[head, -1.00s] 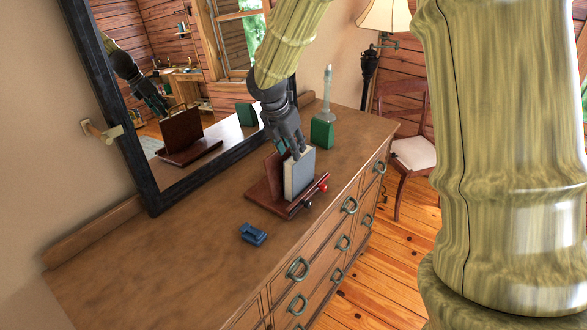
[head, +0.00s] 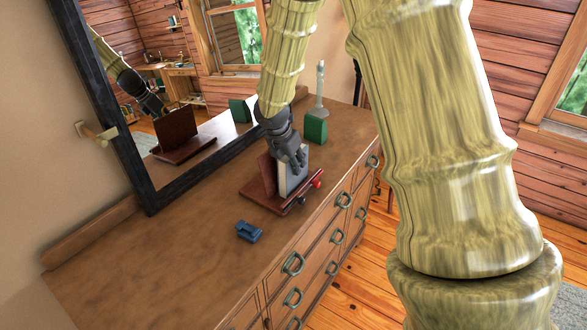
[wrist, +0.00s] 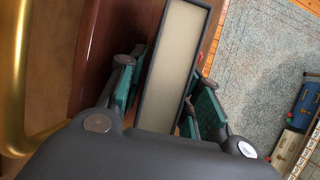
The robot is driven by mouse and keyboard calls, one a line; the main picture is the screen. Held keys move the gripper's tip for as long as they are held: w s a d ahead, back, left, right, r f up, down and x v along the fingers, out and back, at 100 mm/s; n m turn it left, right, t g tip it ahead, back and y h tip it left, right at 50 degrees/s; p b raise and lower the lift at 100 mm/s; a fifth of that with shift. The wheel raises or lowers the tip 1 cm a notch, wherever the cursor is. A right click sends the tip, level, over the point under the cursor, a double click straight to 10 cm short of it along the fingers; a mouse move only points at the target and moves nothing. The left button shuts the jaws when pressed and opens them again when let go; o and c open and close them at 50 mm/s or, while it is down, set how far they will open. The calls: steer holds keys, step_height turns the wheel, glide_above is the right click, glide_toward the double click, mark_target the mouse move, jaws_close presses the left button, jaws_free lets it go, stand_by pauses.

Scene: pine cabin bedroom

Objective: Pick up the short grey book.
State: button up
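The short grey book (head: 293,180) stands upright on a dark reddish wooden book stand (head: 262,196) on the dresser. In the wrist view, the book (wrist: 176,65) shows its pale page edge framed by dark grey covers. My gripper (head: 291,158) is over the top of the book from above, hiding part of it in the head view. In the wrist view, my gripper (wrist: 170,95) is open, with one green-padded finger on each side of the book. A narrow gap seems to show beside the pads; contact is hard to tell.
The stand's back panel rises behind the book, with red (head: 317,184) and black knobs at its front. A blue object (head: 249,231) lies nearer on the dresser top (head: 170,255). A mirror (head: 190,110) is behind.

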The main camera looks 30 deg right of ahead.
steer(key=shift+x, duration=1.05)
steer(key=shift+r, duration=0.1)
jaws_close()
steer(key=shift+r, duration=0.1)
